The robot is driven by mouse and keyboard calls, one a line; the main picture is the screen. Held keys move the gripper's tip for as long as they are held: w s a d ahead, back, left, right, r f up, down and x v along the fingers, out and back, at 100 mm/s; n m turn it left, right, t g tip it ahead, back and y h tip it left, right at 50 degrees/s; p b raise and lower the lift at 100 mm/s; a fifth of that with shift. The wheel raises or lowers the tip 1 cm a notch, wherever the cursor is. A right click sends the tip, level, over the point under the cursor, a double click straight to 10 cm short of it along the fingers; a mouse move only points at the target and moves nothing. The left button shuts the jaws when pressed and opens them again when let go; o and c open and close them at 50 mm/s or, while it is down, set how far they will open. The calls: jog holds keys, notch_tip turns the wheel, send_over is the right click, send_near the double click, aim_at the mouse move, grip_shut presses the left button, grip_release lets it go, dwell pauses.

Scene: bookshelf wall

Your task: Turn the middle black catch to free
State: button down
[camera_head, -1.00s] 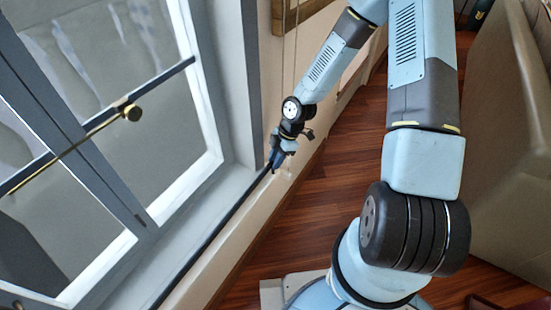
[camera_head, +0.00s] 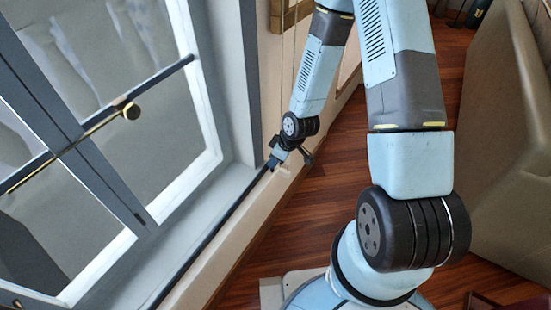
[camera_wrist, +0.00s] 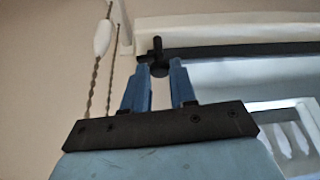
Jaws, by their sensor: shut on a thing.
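In the wrist view, a small black catch (camera_wrist: 157,44) sits at the left end of a dark bar (camera_wrist: 240,49). My gripper (camera_wrist: 159,67) has its two blue fingers on either side of the catch's lower round part and is shut on it. A short upright piece of the catch shows above the fingertips. In the head view my gripper (camera_head: 271,164) is at the far end of the dark bar along the window sill. The catch is too small and hidden there to make out. No other catch can be told apart.
A twisted cord with a white toggle (camera_wrist: 103,37) hangs left of my gripper. A large beige piece of furniture (camera_head: 510,150) stands right, with wooden floor (camera_head: 300,215) between.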

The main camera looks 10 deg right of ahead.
jog(key=shift+a+m+t, duration=0.1)
jog(key=shift+m+t, duration=0.2)
jog(key=shift+m, duration=0.4)
jog(key=shift+w, duration=0.1)
jog(key=c, duration=0.9)
grip_release()
